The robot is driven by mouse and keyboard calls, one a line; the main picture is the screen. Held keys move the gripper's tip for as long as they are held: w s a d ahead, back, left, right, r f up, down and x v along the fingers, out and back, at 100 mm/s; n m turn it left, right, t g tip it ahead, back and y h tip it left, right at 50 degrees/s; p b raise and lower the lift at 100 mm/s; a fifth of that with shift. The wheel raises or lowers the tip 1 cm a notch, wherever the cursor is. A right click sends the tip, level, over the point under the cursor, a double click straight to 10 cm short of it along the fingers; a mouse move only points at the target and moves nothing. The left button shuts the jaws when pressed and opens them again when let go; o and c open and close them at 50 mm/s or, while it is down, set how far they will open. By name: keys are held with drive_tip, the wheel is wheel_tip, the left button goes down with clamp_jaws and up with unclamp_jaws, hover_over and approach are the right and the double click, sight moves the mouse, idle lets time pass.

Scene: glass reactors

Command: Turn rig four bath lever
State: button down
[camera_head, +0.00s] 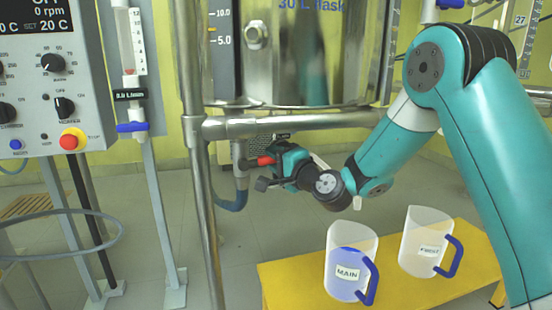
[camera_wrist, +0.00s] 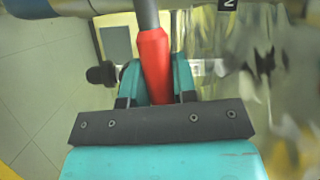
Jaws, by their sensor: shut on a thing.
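A lever with a red grip (camera_head: 264,161) sits below the steel bath vessel (camera_head: 290,60), near the horizontal frame pipe. My gripper (camera_head: 278,163) is at the lever, with its fingers on either side of the red grip. In the wrist view the red grip (camera_wrist: 154,62) stands between the two teal fingers of my gripper (camera_wrist: 157,82), and its grey stem runs up to the top edge. The gripper is shut on it. The lever's pivot is not clearly visible. No rig number for this lever can be read.
A yellow bench (camera_head: 420,285) below holds a jug marked MAIN (camera_head: 350,262) and a second labelled jug (camera_head: 424,240). A steel post (camera_head: 200,200) stands left of the lever. A control panel (camera_head: 45,75) with a red button is at the left.

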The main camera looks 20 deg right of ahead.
drive_tip(key=shift+f+m+b, duration=0.3)
drive_tip(key=shift+f+b, duration=0.1)
drive_tip(key=shift+b, duration=0.1)
drive_tip(key=shift+f+m+t+b, duration=0.2)
drive_tip(key=shift+m+t+b, duration=0.1)
drive_tip(key=shift+b, duration=0.15)
drive_tip(key=shift+r, duration=0.15)
drive_tip(key=c, duration=0.9)
unclamp_jaws()
